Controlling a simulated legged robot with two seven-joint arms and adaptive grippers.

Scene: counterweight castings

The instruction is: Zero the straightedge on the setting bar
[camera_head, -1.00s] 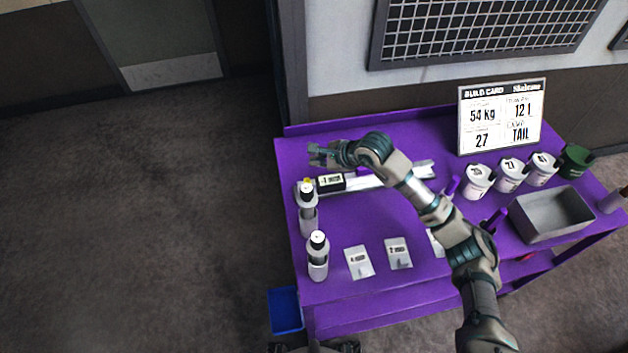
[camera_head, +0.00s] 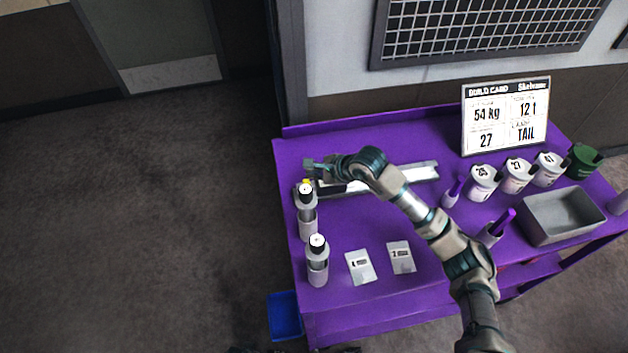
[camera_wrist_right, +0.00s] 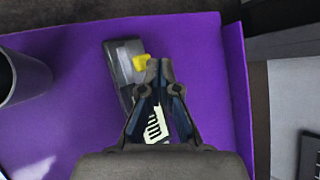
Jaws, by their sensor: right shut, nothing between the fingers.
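A long silver bar (camera_head: 422,172) lies across the purple table, partly hidden by my right arm. At its left end is a dark straightedge unit with a pale display and a yellow button (camera_head: 306,182). In the right wrist view the unit (camera_wrist_right: 124,72) lies under my fingers, with its yellow button (camera_wrist_right: 141,61) just left of the fingertips. My right gripper (camera_head: 309,164) is shut and empty over the unit; its fingertips also show in the right wrist view (camera_wrist_right: 159,68). I cannot tell whether they touch it. My left gripper is not in view.
Two bottles (camera_head: 307,215) (camera_head: 317,262) stand at the table's left edge. Two cards (camera_head: 361,266) (camera_head: 400,257) lie in front. White cups (camera_head: 483,182), a green cup (camera_head: 583,160), a grey bin (camera_head: 562,215) and a build card (camera_head: 505,115) are at right. The back left is clear.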

